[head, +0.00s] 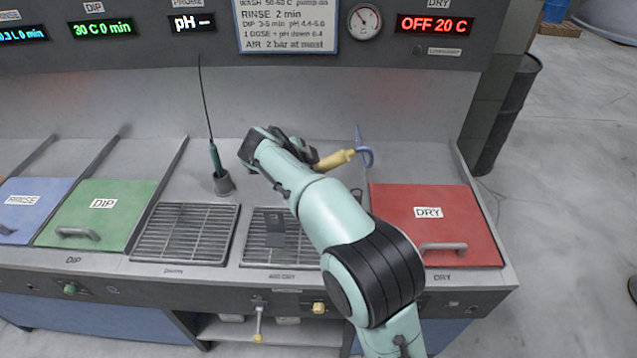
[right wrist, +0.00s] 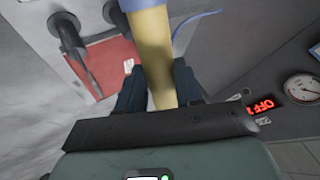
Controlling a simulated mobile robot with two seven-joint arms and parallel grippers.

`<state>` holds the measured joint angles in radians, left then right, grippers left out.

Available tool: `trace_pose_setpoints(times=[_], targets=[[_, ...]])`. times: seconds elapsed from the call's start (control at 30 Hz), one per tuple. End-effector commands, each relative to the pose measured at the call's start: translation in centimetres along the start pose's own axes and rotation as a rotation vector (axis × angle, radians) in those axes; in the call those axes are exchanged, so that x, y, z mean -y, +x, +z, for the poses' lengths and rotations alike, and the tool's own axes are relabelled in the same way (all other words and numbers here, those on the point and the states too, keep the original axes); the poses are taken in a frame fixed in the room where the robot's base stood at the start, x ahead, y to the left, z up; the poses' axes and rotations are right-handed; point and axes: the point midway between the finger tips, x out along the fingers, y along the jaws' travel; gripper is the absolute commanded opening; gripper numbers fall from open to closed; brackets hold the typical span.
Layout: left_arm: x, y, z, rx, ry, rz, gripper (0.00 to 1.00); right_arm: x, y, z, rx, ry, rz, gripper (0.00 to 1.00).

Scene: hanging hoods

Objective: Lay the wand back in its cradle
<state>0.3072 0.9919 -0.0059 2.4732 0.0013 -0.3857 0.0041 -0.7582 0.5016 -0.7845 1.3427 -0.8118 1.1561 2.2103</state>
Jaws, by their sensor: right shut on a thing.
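Dark rounded fittings (right wrist: 65,28) stand by the red lid in that view. I cannot tell whether they are the cradle. My left gripper is out of view.
The red DRY lid (head: 405,205) is shut, its handle at the front. A probe (head: 215,160) with a cable stands in a holder on the left. Two metal grates (head: 187,232) lie in front, the right one partly behind my arm. A gauge (head: 364,20) hangs above.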

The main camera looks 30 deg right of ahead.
Motion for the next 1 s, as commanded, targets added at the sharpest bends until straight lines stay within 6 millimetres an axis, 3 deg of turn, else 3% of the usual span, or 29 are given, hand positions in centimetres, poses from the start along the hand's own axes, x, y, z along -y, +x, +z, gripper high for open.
trace_pose_setpoints(times=[0.1, 0.27, 0.4, 0.63, 1.0], targets=[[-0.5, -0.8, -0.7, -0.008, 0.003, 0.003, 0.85, 2.9, 1.9, 3.0, 0.093, 0.041, -0.011, 0.0], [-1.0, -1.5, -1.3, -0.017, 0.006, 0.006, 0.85, 5.9, 5.6, 7.1, 0.229, 0.108, -0.018, 0.0], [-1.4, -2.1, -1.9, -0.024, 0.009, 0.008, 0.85, 7.8, 9.7, 9.5, 0.332, 0.186, -0.012, 0.0], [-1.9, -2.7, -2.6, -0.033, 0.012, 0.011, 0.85, 9.7, 15.1, 10.3, 0.422, 0.31, 0.004, 0.0], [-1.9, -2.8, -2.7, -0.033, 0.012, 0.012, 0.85, 9.1, 18.1, 11.2, 0.439, 0.347, 0.012, 0.0]])
